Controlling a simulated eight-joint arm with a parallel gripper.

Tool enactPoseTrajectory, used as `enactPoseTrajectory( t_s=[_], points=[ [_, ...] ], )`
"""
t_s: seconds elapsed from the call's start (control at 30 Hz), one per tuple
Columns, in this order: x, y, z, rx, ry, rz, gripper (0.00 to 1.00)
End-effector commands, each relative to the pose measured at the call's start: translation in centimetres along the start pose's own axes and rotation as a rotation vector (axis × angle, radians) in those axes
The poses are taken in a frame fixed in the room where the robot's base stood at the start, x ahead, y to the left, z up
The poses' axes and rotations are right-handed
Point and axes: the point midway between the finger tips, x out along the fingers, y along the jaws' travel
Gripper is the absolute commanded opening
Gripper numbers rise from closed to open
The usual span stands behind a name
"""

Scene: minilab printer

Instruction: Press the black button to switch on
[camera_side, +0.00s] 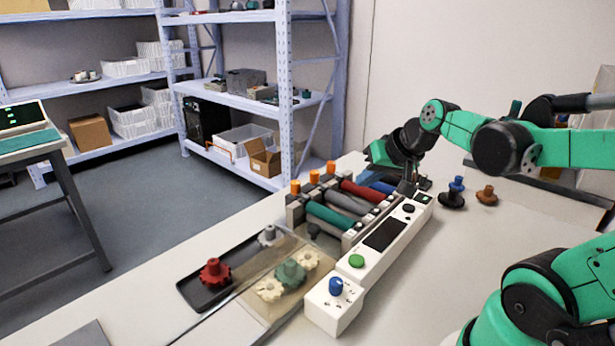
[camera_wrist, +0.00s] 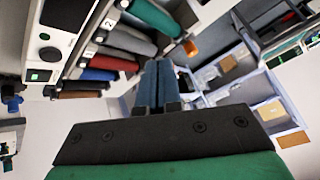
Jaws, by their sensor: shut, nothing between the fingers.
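The white control panel (camera_side: 372,262) runs along the printer's right side. Its black button (camera_side: 409,208) sits near the far end, beyond the dark display (camera_side: 385,235). In the wrist view the black button (camera_wrist: 50,54) is at the left on the panel (camera_wrist: 33,55). My gripper (camera_side: 408,187) is near the panel's far end, slightly beyond the button and apart from it. In the wrist view its two blue fingers (camera_wrist: 157,82) are together with nothing between them. The fingertips in the side view are small and partly blend with dark parts behind.
Coloured rollers with orange knobs (camera_side: 313,176) lie left of the panel. A green button (camera_side: 356,260) and blue knob (camera_side: 336,287) are at its near end. A black tray with a red gear (camera_side: 214,272) lies at left. Blue and brown knobs (camera_side: 487,195) stand right.

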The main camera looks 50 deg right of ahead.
Motion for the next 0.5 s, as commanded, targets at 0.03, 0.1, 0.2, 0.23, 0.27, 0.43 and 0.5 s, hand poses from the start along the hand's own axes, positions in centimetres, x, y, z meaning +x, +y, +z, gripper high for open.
enactPoseTrajectory(
  t_s=[0.03, 0.1, 0.2, 0.23, 0.27, 0.43, 0.5],
  points=[
    [-0.2, 1.9, -1.1, 0.09, 0.026, 0.018, 0.0],
    [-0.5, 4.2, -2.4, 0.199, 0.062, 0.032, 0.0],
    [-1.1, 7.2, -3.7, 0.329, 0.112, 0.047, 0.0],
    [-1.3, 8.0, -4.0, 0.362, 0.125, 0.052, 0.0],
    [-1.4, 8.7, -4.3, 0.391, 0.138, 0.054, 0.0],
    [-2.2, 11.3, -5.0, 0.492, 0.186, 0.065, 0.0],
    [-2.3, 11.8, -5.2, 0.509, 0.195, 0.066, 0.0]
  ],
)
